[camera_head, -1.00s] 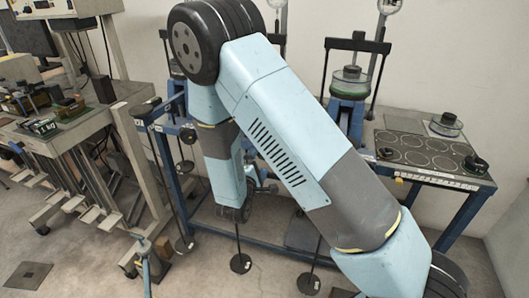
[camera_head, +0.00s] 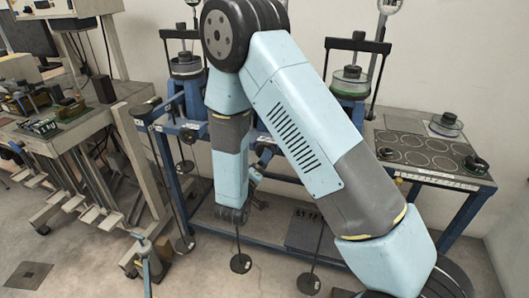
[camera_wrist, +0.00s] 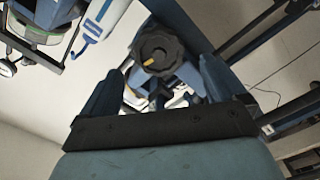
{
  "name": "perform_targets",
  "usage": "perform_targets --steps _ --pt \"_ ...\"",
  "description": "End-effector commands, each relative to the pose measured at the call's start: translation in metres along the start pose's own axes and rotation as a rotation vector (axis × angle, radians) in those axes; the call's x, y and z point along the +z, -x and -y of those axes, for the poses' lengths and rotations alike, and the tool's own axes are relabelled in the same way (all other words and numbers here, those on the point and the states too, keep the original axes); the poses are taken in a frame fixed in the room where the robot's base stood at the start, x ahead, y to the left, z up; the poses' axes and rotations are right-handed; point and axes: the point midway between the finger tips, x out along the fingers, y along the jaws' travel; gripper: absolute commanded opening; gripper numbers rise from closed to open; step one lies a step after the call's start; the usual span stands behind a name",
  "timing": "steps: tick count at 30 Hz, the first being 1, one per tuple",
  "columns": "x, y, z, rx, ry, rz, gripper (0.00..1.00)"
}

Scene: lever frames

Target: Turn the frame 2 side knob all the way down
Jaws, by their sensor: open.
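A black lobed knob (camera_wrist: 158,50) with a yellow mark on its face shows in the wrist view, on a blue frame part. My gripper (camera_wrist: 158,80) is open in the wrist view, with one finger on each side below the knob. The knob appears just beyond the fingertips, and I cannot tell whether they touch it. In the head view my arm hides the knob and much of the blue lever frames (camera_head: 190,97). I cannot read which frame carries the number 2.
A table with round plates (camera_head: 420,160) and black weights stands at the right. A workbench (camera_head: 60,130) with tools is at the left. Rods with round black feet (camera_head: 240,263) hang under the frames. The floor in front is partly clear.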

Motion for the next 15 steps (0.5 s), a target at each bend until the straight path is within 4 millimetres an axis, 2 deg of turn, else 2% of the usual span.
perform_targets --steps 15 --pt "0.0 -0.064 0.0 0.002 0.0 0.0 0.96"
